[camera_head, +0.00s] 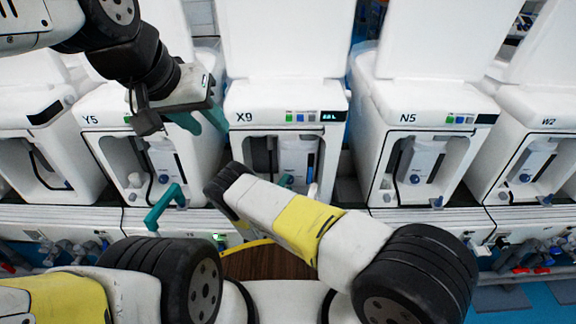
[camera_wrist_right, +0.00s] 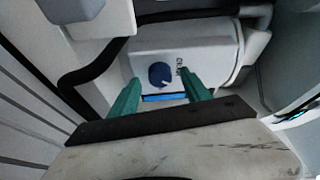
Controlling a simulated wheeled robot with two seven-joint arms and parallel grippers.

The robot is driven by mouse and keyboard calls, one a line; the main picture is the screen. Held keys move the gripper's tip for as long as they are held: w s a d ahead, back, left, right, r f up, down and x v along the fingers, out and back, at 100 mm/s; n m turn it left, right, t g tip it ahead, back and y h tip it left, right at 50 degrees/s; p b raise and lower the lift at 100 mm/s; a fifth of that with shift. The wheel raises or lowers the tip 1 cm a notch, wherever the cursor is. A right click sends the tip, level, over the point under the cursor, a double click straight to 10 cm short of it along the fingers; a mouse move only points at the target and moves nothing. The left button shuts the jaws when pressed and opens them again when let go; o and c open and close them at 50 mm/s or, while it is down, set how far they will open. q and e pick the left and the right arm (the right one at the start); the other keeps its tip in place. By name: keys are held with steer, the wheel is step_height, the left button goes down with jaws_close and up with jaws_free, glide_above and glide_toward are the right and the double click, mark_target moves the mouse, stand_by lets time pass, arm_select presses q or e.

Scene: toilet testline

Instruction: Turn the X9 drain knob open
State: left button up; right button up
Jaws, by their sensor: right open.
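The X9 unit (camera_head: 285,103) is the white machine in the middle of the head view, its bay open at the front. In the right wrist view the round dark-blue drain knob (camera_wrist_right: 160,75) with a white mark sits on a white box. My right gripper (camera_wrist_right: 160,82) is open, its two teal fingertips either side of the knob; I cannot tell whether they touch it. In the head view my right arm hides most of this gripper; a bit of teal shows in the X9 bay. My left gripper (camera_head: 202,122) hangs in front of Y5 with its teal fingers apart and empty.
Similar white units Y5 (camera_head: 92,119), N5 (camera_head: 408,118) and W2 (camera_head: 549,122) stand either side. A teal L-shaped piece (camera_head: 165,205) shows below Y5. In the right wrist view a black hose (camera_wrist_right: 92,77) curves left of the knob.

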steer(key=shift+x, duration=1)
jaws_close()
steer(key=shift+m, duration=0.4)
steer(key=m, duration=0.1)
steer(key=m+g, duration=0.1)
steer(key=m, duration=0.1)
steer(key=shift+r+m+g+y, duration=0.15)
steer(key=shift+m+g+y, duration=0.15)
steer(key=m+y, duration=0.1)
steer(key=m, duration=0.1)
steer(key=m+g+y, duration=0.1)
steer(key=m, duration=0.1)
steer(key=shift+d+m+g, duration=0.15)
steer(key=shift+m+g, duration=0.15)
steer(key=shift+m, duration=0.1)
jaws_free()
steer(key=shift+r, duration=0.1)
